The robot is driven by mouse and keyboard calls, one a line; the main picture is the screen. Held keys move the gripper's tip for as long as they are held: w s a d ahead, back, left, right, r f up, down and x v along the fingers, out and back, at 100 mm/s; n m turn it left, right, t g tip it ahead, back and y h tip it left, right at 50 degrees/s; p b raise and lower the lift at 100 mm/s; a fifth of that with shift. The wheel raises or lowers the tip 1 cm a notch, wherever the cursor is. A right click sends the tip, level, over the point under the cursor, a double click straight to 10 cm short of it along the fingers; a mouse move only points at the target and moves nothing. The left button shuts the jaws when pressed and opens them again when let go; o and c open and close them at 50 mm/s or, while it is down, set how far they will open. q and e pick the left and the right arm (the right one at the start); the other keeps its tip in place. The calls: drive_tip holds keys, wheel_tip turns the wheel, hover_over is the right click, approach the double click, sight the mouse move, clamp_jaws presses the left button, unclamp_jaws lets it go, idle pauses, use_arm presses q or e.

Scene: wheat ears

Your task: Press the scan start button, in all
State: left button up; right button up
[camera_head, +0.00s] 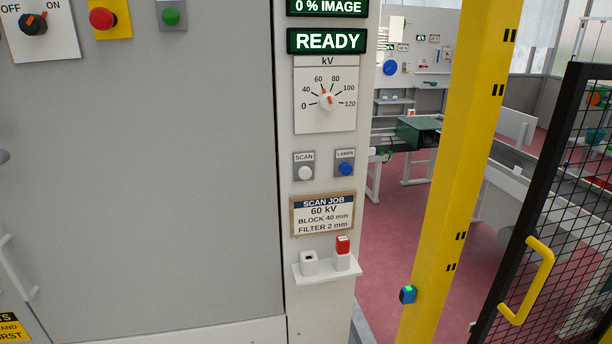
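The scan start button (305,173) is a round white knob on a grey plate labelled SCAN. It sits on the narrow light panel, below the kV dial (325,100) and left of the blue LAMPS button (345,169). A green display above reads READY (327,41), and the one over it reads 0 % IMAGE (327,7). The SCAN JOB card (322,214) under the buttons reads 60 kV, block 40 mm, filter 2 mm. The dial's orange mark points upward, near 60. Neither gripper is in view.
A small shelf (327,270) juts from the panel, bearing a white holder (309,262) and a red-topped piece (343,246). A grey cabinet (165,190) fills the left. A yellow post (460,170) and a black mesh gate (560,210) with a yellow handle stand at right.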

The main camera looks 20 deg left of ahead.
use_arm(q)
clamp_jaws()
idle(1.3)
